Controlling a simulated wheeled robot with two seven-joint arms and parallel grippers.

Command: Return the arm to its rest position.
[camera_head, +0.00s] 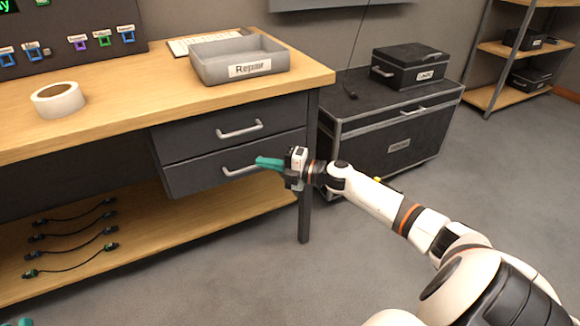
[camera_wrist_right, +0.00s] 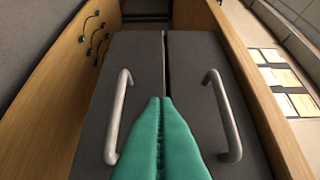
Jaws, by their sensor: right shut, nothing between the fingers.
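My right arm (camera_head: 385,205) reaches in from the lower right of the head view. Its gripper (camera_head: 262,162) has teal fingers and is shut with nothing between them. The fingertips are in front of the lower drawer (camera_head: 195,174) of the workbench, near the right end of its handle (camera_head: 240,170). In the right wrist view the shut fingers (camera_wrist_right: 159,104) point at the drawer fronts, between the two handles (camera_wrist_right: 118,115) and (camera_wrist_right: 222,115). I cannot tell whether the fingers touch anything.
The workbench (camera_head: 130,105) carries a white tape roll (camera_head: 58,100) and a grey Repair tray (camera_head: 238,60). Several cables (camera_head: 70,242) lie on its lower shelf. A bench leg (camera_head: 305,215) stands close to my right gripper. A black case (camera_head: 395,130) is behind it. Floor (camera_head: 250,280) in front is clear.

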